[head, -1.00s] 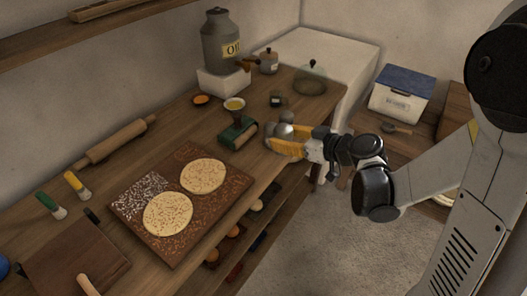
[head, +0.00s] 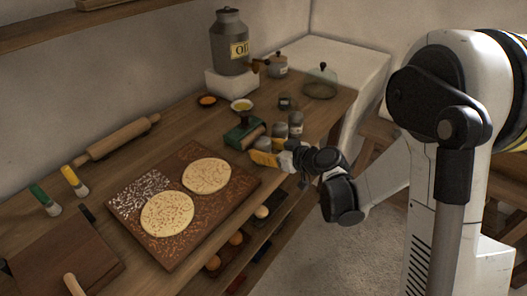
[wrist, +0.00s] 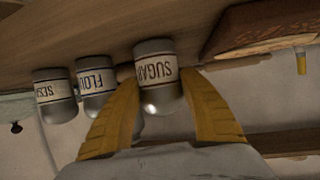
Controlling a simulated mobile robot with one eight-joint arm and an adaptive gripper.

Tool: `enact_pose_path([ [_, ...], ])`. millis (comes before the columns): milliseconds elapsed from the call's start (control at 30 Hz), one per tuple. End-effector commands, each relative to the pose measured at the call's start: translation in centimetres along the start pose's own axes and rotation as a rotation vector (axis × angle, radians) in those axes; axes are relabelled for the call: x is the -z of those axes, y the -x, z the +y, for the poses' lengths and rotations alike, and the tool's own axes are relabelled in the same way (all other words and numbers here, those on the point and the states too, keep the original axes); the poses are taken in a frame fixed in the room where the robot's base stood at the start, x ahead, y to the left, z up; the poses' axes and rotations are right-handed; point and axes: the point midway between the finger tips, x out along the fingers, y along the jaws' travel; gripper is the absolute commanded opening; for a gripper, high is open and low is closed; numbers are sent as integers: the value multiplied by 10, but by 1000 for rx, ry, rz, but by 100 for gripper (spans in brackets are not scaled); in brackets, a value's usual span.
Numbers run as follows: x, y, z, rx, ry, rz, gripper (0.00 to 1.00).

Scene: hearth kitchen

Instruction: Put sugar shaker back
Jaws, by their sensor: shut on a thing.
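The sugar shaker (wrist: 157,72) is a grey-capped cylinder with a white SUGAR label, between the yellow fingers of my gripper (wrist: 157,82) in the wrist view. My gripper is shut on it. In the head view my gripper (head: 264,157) is at the counter's front edge, and the sugar shaker is partly hidden there. The flour shaker (wrist: 96,80) and the sesame shaker (wrist: 54,95) stand in a row beside it in the wrist view. The sugar shaker's end is at the wooden counter; whether it touches cannot be told.
A dark board (head: 165,245) with two flatbreads is nearer on the counter. The oil can (head: 229,45), a pot (head: 277,66) and a glass-lidded dish (head: 320,88) stand farther back.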

Motion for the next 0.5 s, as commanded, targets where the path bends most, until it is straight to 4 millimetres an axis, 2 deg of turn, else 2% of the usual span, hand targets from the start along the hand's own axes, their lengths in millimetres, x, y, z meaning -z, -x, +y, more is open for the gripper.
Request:
enact_pose_path([
  [200,-2,-1,0,0,0,0,14],
  [233,-2,-1,0,0,0,0,57],
  [267,-2,-1,0,0,0,0,67],
  [300,-2,-1,0,0,0,0,69],
  [500,-2,-1,0,0,0,0,69],
])
